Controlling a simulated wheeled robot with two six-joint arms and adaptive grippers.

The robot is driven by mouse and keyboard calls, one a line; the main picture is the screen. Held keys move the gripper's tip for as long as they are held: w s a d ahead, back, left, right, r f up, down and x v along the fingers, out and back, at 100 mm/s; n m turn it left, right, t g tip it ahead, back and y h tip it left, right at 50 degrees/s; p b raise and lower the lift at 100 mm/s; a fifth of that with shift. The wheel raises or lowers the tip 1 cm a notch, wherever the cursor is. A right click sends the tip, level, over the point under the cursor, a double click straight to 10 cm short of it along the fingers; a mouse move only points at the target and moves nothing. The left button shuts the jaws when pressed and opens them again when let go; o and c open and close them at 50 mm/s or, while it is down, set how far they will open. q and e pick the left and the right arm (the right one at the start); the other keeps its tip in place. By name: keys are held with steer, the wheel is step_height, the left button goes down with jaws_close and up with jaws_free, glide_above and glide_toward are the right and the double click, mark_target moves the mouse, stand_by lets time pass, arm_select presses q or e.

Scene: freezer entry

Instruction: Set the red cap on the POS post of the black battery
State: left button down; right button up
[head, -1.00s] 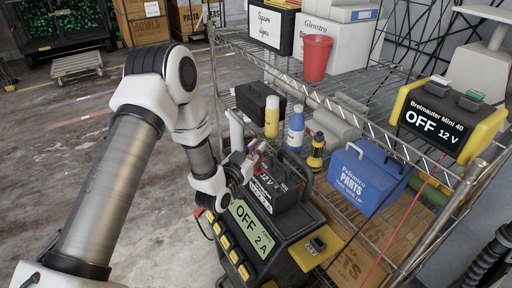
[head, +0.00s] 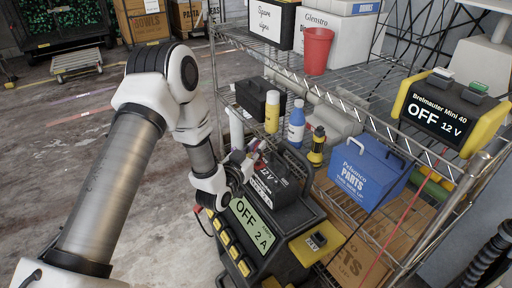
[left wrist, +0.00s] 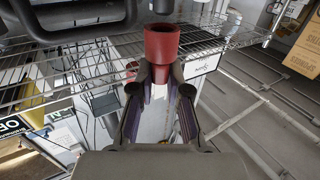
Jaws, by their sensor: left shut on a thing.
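The red cap (left wrist: 162,45) is at the fingertips of my left gripper (left wrist: 160,72) in the left wrist view, with the fingers closed on it. In the head view my left gripper (head: 242,168) is beside the black battery (head: 266,184), close to its upper left side. The battery, marked 12 V, sits behind the lit panel of a black and yellow charger (head: 262,228). The arm and gripper hide part of the battery, and I cannot make out the POS post. My right gripper does not show.
The blue parts box (head: 366,175), a yellow-black bottle (head: 317,147), a blue bottle (head: 297,124) and a yellow can (head: 272,112) stand on the wire rack behind. A red cup (head: 317,50) is on the upper shelf. The floor at left is open.

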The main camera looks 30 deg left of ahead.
arm_select(q)
steer(key=shift+f+b, duration=1.1)
steer(key=shift+f, duration=0.25)
stand_by(0.3)
steer(key=c, duration=1.1)
jaws_free()
steer(key=shift+o, duration=0.2)
steer(key=s, duration=1.2)
